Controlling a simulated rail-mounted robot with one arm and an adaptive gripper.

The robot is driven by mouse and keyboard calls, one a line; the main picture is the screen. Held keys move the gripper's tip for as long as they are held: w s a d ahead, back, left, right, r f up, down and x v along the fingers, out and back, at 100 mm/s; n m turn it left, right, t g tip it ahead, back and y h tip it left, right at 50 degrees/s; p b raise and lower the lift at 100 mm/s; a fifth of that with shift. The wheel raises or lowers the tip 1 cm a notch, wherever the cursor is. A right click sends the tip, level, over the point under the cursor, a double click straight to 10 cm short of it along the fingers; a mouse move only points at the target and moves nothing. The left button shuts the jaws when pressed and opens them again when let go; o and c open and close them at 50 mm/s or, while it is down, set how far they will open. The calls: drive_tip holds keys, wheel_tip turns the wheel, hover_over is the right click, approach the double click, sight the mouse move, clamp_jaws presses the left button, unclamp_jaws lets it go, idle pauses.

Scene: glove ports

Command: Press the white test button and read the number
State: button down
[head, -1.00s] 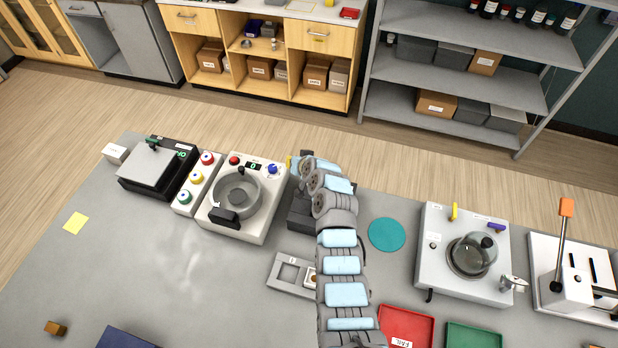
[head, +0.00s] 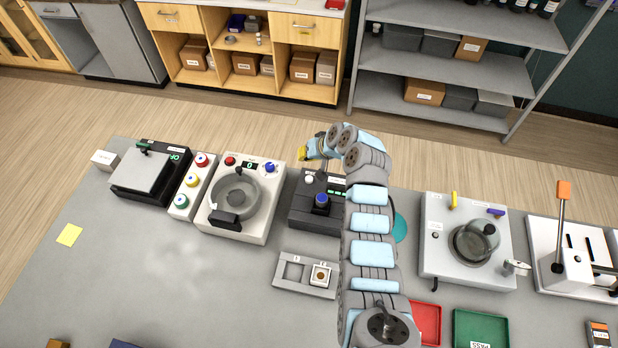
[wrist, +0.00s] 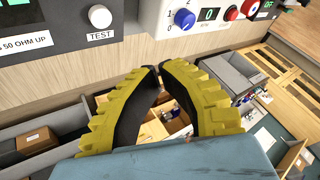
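The white test button (head: 309,180) is on the upper left of a dark tester (head: 300,215). In the wrist view the white button (wrist: 99,17) shows above the printed word TEST, at the top left. My gripper (head: 303,153) is just beyond the tester's back edge. In the wrist view my gripper (wrist: 157,70) has its yellow ridged fingers shut, tips together, nothing between them. The tips are apart from the button, below and right of it. The tester's green display (head: 337,191) is too small to read in the head view; only part of a green readout shows at the wrist view's top edge.
A blue-topped piece (head: 321,203) stands on the tester. The machine on its left has a blue knob (wrist: 184,19) and a display (wrist: 208,14) reading 0. A two-slot holder (head: 305,290) lies in front. My arm crosses the bench right of the tester.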

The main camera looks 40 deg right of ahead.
sight(306, 177)
drive_tip(key=shift+f, duration=0.1)
wheel_tip(306, 177, down, 8)
drive_tip(key=b, duration=0.4)
drive_tip(key=shift+r, duration=0.2)
drive_tip(key=shift+f+b, duration=0.55)
drive_tip(key=shift+b, duration=0.15)
drive_tip(key=shift+f, duration=0.1)
idle(0.7)
drive_tip(key=shift+f+b, duration=0.3)
drive_tip(key=shift+b, duration=0.3)
drive_tip(key=shift+f+b, duration=0.55)
idle(0.8)
drive_tip(key=shift+r, duration=0.1)
drive_tip(key=shift+r+p, duration=0.45)
drive_tip(key=shift+r, duration=0.4)
drive_tip(key=shift+r, duration=0.15)
